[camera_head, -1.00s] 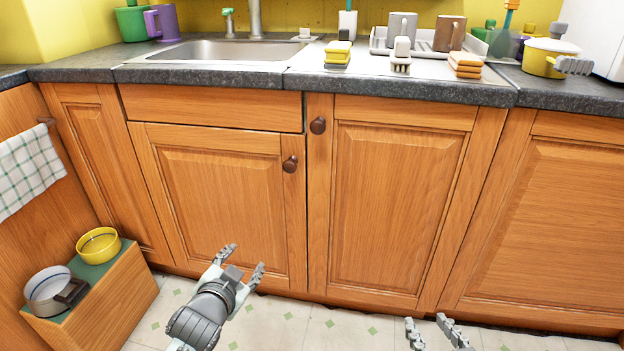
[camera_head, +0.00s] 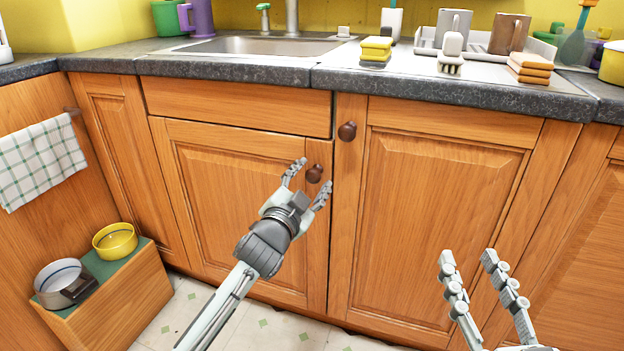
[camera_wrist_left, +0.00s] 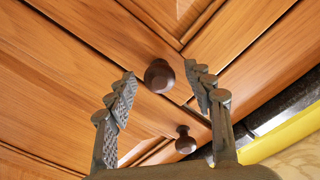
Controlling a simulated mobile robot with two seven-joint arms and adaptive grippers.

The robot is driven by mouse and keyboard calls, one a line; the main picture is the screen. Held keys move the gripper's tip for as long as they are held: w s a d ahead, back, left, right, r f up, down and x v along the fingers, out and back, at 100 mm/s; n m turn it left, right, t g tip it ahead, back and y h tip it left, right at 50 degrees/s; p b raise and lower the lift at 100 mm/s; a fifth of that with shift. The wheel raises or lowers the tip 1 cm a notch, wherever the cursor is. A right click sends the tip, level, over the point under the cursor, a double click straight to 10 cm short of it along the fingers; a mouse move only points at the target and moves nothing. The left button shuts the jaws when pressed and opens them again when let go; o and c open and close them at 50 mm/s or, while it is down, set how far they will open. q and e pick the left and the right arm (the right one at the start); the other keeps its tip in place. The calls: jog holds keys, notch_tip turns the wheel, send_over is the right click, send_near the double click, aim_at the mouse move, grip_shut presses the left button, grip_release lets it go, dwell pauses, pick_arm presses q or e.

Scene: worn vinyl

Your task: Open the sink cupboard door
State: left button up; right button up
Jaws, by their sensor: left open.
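The sink cupboard door (camera_head: 215,205) is a shut wooden panel below the sink (camera_head: 265,46). Its round brown knob (camera_head: 315,173) is near the door's upper right corner. My left gripper (camera_head: 309,182) is open in front of this knob, with a finger to either side in the head view. In the left wrist view the knob (camera_wrist_left: 159,75) shows between the two open fingers (camera_wrist_left: 166,92); whether they touch it I cannot tell. My right gripper (camera_head: 468,262) is open and empty, in front of the neighbouring door (camera_head: 435,200).
A second knob (camera_head: 347,131) on the neighbouring door is close to the right. The grey worktop (camera_head: 230,67) overhangs above. A low box (camera_head: 130,290) with two bowls stands at the lower left, under a checked towel (camera_head: 40,162).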

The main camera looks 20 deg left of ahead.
pick_arm(q)
jog(key=shift+w, duration=0.2)
jog(key=shift+c, duration=0.4)
grip_shut()
jog(key=shift+s, duration=0.1)
